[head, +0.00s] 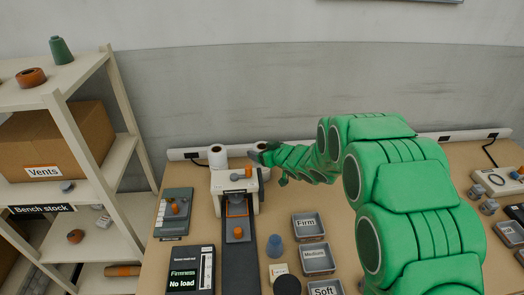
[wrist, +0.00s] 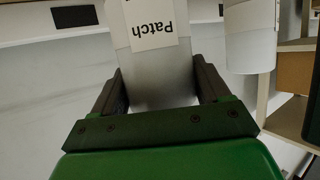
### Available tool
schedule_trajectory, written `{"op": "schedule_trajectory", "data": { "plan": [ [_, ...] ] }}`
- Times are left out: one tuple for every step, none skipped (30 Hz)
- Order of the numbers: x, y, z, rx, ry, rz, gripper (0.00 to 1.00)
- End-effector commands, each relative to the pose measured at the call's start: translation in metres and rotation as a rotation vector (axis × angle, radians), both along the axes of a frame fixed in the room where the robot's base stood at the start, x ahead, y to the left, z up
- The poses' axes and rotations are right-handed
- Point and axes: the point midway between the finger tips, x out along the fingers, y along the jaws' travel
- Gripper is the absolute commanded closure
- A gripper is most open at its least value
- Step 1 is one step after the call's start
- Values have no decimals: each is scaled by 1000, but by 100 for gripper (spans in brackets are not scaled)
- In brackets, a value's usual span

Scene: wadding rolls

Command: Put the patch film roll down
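The patch film roll is a white cylinder with a "Patch" label. In the wrist view the roll (wrist: 160,75) sits between the two fingers of my gripper (wrist: 160,92), which press against its sides. In the head view my gripper (head: 258,155) is at the back of the bench, just right of the white-topped machine (head: 221,182), and mostly hides the roll (head: 262,145). I cannot tell whether the roll's base touches anything.
A second white roll (head: 217,156) stands left of my gripper, also visible in the wrist view (wrist: 250,45). Grey trays marked Firm (head: 309,225), Medium (head: 318,259) and Soft (head: 325,289) lie nearer. A shelf rack (head: 88,75) stands left; a wall rail (head: 185,154) runs behind.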

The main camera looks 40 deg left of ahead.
Motion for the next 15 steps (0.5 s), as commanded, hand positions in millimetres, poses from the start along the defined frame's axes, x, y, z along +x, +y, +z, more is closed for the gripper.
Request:
{"op": "schedule_trajectory", "data": {
  "plan": [
    [0,0,0,1,0,0,18],
    [0,0,1,1,0,0,14],
    [0,0,1,1,0,0,7],
    [0,0,1,1,0,0,3],
    [0,0,0,0,0,0,0],
    [0,0,0,0,0,0,0],
    [0,0,0,0,0,0,0],
    [0,0,0,0,0,0,0],
    [0,0,0,0,0,0,0],
    [0,0,1,0,0,0,0],
    [0,0,1,0,0,0,0],
    [0,0,1,1,0,0,0],
    [0,0,2,1,0,0,0],
    [0,0,4,1,-1,0,0],
    [0,-2,4,1,-1,0,0]
  ]
}}
